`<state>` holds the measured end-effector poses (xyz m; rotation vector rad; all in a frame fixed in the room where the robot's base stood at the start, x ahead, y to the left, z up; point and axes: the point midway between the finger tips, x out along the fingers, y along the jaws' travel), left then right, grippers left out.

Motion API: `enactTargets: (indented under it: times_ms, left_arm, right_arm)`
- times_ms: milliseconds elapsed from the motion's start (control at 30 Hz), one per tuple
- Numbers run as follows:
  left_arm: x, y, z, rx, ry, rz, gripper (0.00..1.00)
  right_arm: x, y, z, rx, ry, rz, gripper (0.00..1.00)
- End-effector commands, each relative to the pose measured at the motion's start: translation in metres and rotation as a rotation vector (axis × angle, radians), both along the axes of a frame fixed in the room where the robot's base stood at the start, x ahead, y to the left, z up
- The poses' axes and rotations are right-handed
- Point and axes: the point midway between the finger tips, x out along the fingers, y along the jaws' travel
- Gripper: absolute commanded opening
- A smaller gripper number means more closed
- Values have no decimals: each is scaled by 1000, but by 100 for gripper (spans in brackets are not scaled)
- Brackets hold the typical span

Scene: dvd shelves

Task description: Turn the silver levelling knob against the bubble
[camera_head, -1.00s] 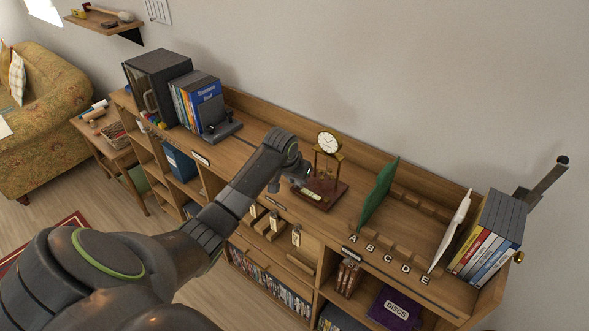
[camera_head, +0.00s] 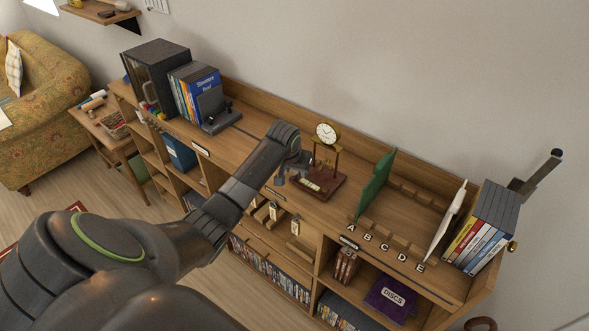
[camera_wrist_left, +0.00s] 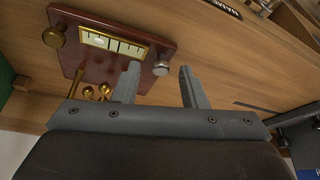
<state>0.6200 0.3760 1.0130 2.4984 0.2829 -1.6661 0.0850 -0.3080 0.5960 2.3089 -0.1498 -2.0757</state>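The clock (camera_head: 326,133) stands on a reddish-brown wooden base (camera_head: 335,186) on the shelf top. In the left wrist view, the base (camera_wrist_left: 72,60) carries a brass-framed level vial (camera_wrist_left: 125,46) with a pale bubble (camera_wrist_left: 98,39) left of its middle. The silver knob (camera_wrist_left: 161,68) is at the base's right corner, a brass knob (camera_wrist_left: 54,37) at the left corner. My left gripper (camera_head: 291,176) is beside the base. In its wrist view, the open gripper (camera_wrist_left: 157,75) has its fingertips on either side of the silver knob, with gaps visible. My right gripper is out of view.
A green divider (camera_head: 376,186) stands just right of the clock. Letter markers (camera_head: 385,247) line the shelf's front edge. A bookend (camera_head: 218,112) and books stand to the left. More cases (camera_head: 484,228) stand at the far right.

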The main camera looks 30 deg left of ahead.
Motion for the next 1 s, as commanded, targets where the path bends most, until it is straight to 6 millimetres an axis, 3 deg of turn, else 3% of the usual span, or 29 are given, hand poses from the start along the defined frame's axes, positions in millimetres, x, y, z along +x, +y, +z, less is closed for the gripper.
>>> enactTargets:
  times_ms: [267, 467, 733, 1000]
  left_arm:
    - [-1, 0, 0, 0, 1, 0, 39]
    - [-5, -1, 13, 2, -2, -1, 39]
    - [-22, -5, 54, 3, -4, -1, 39]
    - [-44, -9, 110, 6, -5, -3, 39]
  right_arm:
    - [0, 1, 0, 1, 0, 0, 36]
    - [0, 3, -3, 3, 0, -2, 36]
    - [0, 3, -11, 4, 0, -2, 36]
    - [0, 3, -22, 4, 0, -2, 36]
